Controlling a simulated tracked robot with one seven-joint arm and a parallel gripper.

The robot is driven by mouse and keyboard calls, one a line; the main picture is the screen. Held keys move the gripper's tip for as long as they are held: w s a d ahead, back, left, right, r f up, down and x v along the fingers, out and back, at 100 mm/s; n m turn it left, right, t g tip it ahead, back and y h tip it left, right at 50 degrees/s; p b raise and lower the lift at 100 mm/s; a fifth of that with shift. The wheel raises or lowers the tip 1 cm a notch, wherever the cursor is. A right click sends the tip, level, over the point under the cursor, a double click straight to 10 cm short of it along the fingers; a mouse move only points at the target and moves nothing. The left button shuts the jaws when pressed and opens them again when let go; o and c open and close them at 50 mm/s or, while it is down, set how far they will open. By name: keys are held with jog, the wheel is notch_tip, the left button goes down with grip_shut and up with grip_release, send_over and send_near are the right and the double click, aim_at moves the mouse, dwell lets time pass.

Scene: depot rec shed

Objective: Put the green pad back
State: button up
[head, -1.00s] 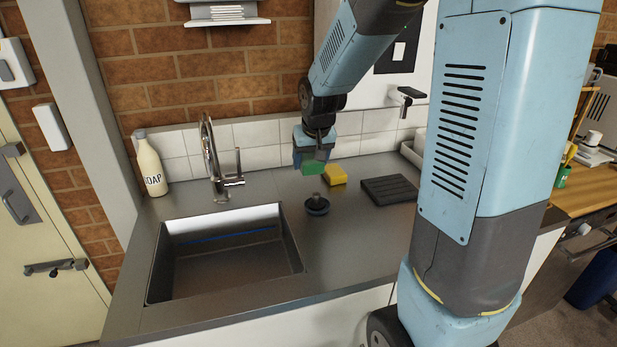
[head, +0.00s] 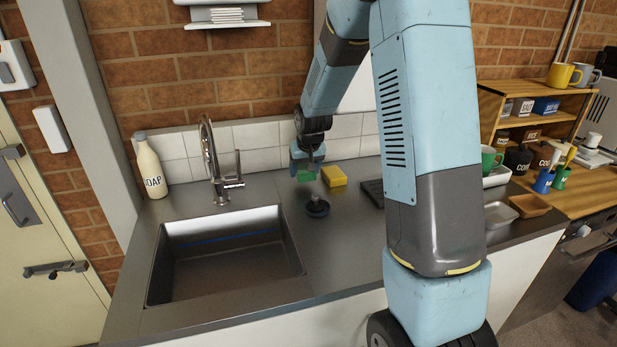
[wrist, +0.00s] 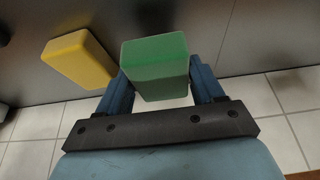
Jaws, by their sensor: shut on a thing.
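The green pad (wrist: 156,66) is a small block held between the two blue fingers of my gripper (wrist: 160,88) in the wrist view. In the head view my gripper (head: 306,167) is over the counter behind the black sink plug, and the green pad (head: 305,176) shows below its fingers. A yellow pad (head: 334,176) lies on the counter just right of the green pad, and it also shows at left in the wrist view (wrist: 80,60). I cannot tell whether the green pad touches the counter.
The sink (head: 225,262) with its tap (head: 212,160) is at left. A round black plug (head: 317,207) sits on the counter (head: 345,245) in front of my gripper. A soap bottle (head: 150,168) stands at the back left. A dark ribbed rack (head: 372,192) is partly hidden by my arm.

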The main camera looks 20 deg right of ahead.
jog(key=shift+w+f, duration=0.15)
jog(key=shift+f, duration=1.5)
jog(key=o, duration=1.1)
jog(key=shift+f, duration=0.1)
jog(key=s+r, duration=2)
jog(key=r, duration=0.2)
jog(key=s+r+t, duration=0.1)
jog(key=s+r, duration=0.2)
jog(key=s, duration=1.3)
jog(key=shift+s+d, duration=0.3)
jog(key=shift+d, duration=0.15)
